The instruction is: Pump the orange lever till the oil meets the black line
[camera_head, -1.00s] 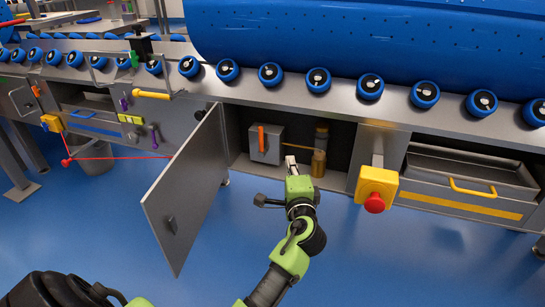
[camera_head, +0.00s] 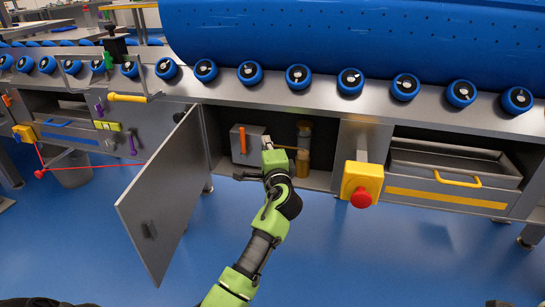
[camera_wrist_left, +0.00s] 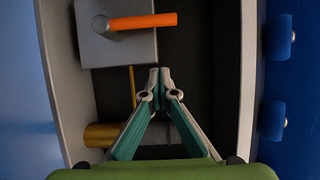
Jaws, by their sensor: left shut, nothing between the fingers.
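The orange lever (camera_head: 243,140) stands upright on the front of a grey box (camera_head: 236,157) inside the open cabinet. In the left wrist view the lever (camera_wrist_left: 142,21) lies across the top of the picture, pivoted at its left end. My left gripper (camera_head: 267,141) is just right of the lever, inside the cabinet opening. It also shows in the left wrist view (camera_wrist_left: 160,78), fingertips together, empty and apart from the lever. A brass cylinder (camera_head: 303,165) with a duller upper part stands to the right, partly behind the gripper. I cannot make out an oil level or black line. My right gripper is out of view.
The cabinet door (camera_head: 160,200) stands open on the left. A yellow box with a red button (camera_head: 361,197) is to the right, beside a drawer with a yellow handle (camera_head: 458,179). A thin rod (camera_wrist_left: 132,88) runs between the grey box and the cylinder.

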